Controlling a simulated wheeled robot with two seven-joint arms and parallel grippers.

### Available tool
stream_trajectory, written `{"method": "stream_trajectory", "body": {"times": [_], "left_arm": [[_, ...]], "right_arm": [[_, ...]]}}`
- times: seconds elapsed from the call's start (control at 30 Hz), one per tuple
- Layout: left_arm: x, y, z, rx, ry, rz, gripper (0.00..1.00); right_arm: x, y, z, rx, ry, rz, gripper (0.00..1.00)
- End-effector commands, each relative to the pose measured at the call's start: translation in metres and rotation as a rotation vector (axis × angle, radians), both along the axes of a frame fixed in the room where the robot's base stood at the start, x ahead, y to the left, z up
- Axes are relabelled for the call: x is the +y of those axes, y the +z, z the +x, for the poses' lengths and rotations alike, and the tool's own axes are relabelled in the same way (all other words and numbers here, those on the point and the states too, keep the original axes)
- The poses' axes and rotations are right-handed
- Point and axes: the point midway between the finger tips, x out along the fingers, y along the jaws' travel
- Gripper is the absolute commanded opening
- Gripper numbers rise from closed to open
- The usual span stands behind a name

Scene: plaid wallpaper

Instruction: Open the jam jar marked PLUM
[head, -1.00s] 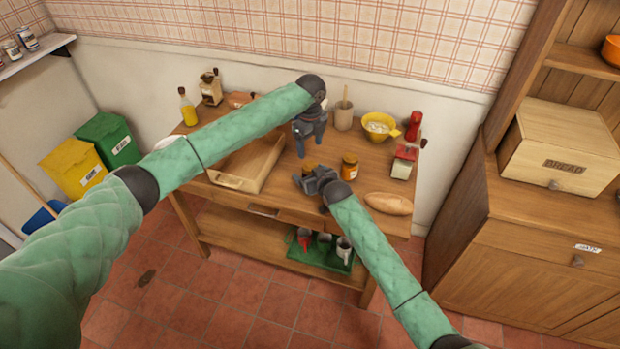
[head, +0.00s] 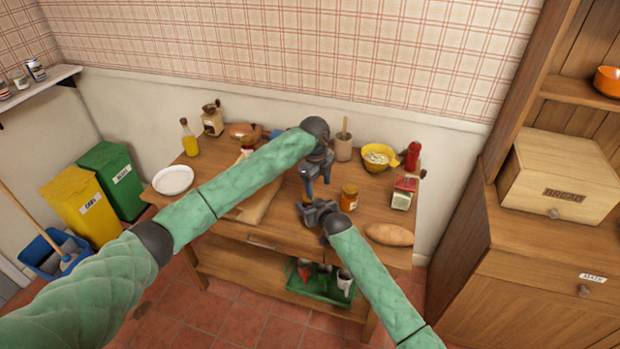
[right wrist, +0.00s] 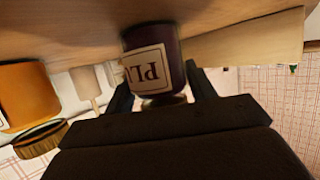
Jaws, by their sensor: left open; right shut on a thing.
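The jam jar (right wrist: 153,55) is dark purple and has a pale label whose visible letters begin "PL"; the rest is cut off by the curve. It appears upside down in the right wrist view, with its lid end toward the bottom of the picture, mostly hidden. My right gripper (head: 311,209) is shut on this jar, a finger on each side; in the head view the jar is mostly hidden by the grippers. My left gripper (head: 308,192) is open, fingers pointing down, just above and behind the right one. I cannot tell whether it touches the lid.
An orange jar (head: 348,198) with a brown lid stands close to the right of my right gripper. A loaf (head: 389,234), a red-topped box (head: 403,192) and a yellow bowl (head: 378,160) are farther right.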

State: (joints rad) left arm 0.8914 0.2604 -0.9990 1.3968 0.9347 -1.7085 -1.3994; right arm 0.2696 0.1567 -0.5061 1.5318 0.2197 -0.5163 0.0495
Motion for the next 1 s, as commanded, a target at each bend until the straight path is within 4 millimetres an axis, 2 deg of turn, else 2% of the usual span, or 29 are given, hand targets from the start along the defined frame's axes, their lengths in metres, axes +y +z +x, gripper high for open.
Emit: {"method": "stream_trajectory", "body": {"times": [0.2, 0.57, 0.77, 1.0], "left_arm": [[0.015, 0.019, 0.016, -0.045, -0.157, 0.028, 0.66], [0.026, 0.02, 0.017, -0.051, -0.372, 0.074, 0.66], [0.026, 0.005, 0.017, -0.049, -0.384, 0.073, 0.66], [0.026, -0.028, 0.017, -0.05, -0.383, 0.073, 0.66]], "right_arm": [[0.0, 0.0, 0.0, 0.0, 0.0, 0.0, 0.0], [0.0, 0.0, 0.0, 0.0, 0.0, 0.0, 0.0], [0.0, 0.0, 0.0, 0.0, 0.0, 0.0, 0.0], [0.0, 0.0, 0.0, 0.0, 0.0, 0.0, 0.0]]}}
